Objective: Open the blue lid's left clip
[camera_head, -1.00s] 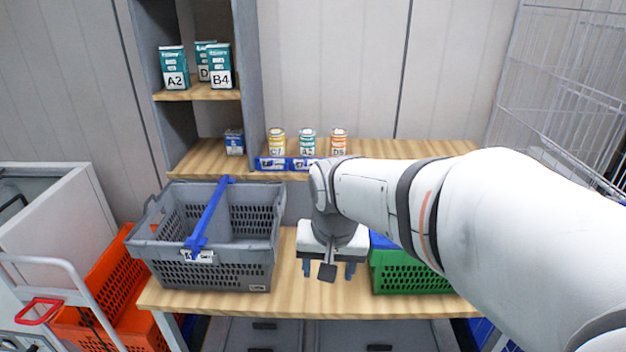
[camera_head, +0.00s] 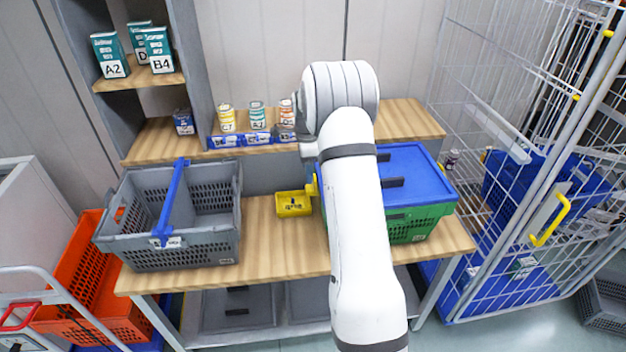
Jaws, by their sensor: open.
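The blue lid (camera_head: 418,173) lies on a green crate (camera_head: 412,222) on the right part of the wooden bench. My arm crosses in front of the lid's left part and hides much of it. A small yellow piece (camera_head: 312,187) shows at the crate's left side, beside my arm; it may be the left clip, but I cannot tell whether it is open or shut. My wrist is above the lid's left edge. My gripper's fingers are hidden behind my arm.
A grey crate (camera_head: 140,258) with a blue bar stands at the left of the bench. A small yellow bin (camera_head: 293,204) sits between the crates. Several cans stand on the back shelf behind blue label holders (camera_head: 257,138). A wire cage trolley (camera_head: 540,150) stands right.

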